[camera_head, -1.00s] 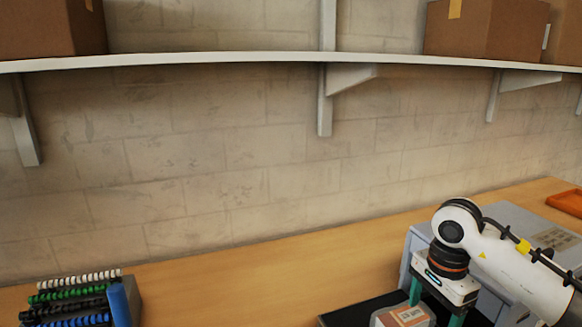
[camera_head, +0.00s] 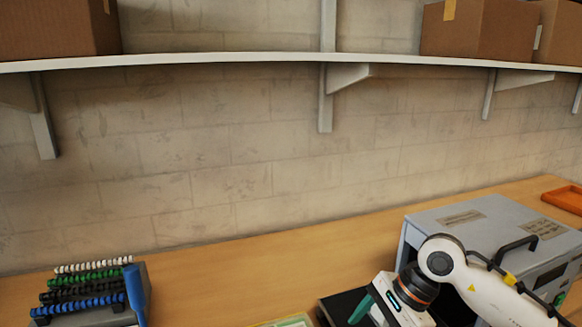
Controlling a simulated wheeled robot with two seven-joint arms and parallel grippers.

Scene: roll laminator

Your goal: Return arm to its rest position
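My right arm (camera_head: 490,290) comes in from the lower right, in front of the grey laminator (camera_head: 470,222). Its gripper (camera_head: 364,314) hangs tilted at the bottom edge, over the black surface (camera_head: 338,302) beside the machine. One teal finger shows clearly; the other is partly cut off or hidden, so its opening and any held item cannot be made out. My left gripper is out of view.
A rack of binding combs (camera_head: 90,290) in white, green, black and blue stands at the lower left. A pale green-edged item (camera_head: 285,321) shows at the bottom edge. An orange tray (camera_head: 565,198) lies at the far right. A shelf (camera_head: 250,58) with cardboard boxes (camera_head: 478,30) runs above. The middle bench is clear.

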